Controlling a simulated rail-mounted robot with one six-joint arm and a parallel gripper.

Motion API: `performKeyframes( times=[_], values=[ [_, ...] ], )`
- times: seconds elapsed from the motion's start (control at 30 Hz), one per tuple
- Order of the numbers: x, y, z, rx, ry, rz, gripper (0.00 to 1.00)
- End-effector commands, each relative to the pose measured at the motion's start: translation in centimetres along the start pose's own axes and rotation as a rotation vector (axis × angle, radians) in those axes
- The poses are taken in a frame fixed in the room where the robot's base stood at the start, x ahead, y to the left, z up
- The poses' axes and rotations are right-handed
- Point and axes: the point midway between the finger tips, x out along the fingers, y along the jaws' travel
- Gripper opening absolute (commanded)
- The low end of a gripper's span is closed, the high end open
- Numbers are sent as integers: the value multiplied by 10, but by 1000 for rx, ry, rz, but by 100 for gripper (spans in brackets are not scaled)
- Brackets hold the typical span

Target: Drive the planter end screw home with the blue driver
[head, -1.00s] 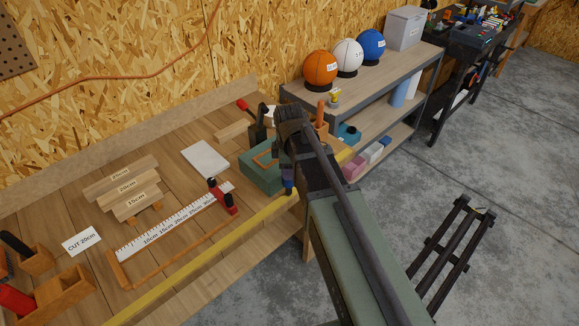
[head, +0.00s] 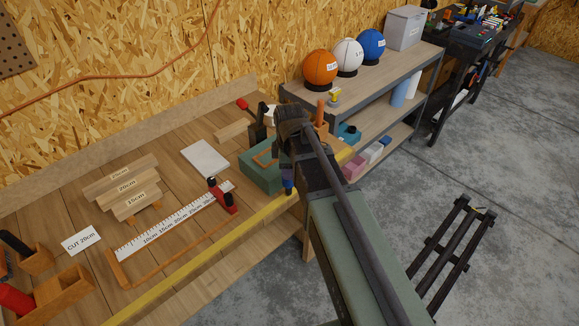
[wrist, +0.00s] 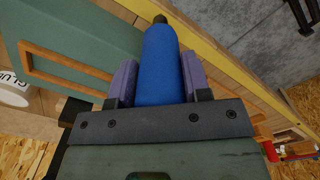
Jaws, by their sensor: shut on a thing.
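The blue driver (wrist: 160,62) is upright between the two purple finger pads of my gripper (wrist: 160,80) in the wrist view. My gripper is shut on its thick handle.
A measuring board with red clamp (head: 222,195), a white pad (head: 205,159), labelled planks (head: 128,185) and wooden boxes (head: 65,296) lie on the bench to the left. A shelf with three balls (head: 347,56) stands behind right. A glue container (wrist: 14,92) is beside the green block.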

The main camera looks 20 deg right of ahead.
Motion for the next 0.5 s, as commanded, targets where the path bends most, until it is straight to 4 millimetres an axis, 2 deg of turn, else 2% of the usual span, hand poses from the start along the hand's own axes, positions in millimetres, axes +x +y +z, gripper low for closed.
performKeyframes(
  times=[0.27, 0.5],
  values=[
    [0, -1, 0, 0, -1, -2, 15],
    [-24, -1, 0, 0, -1, -1, 15]
  ],
)
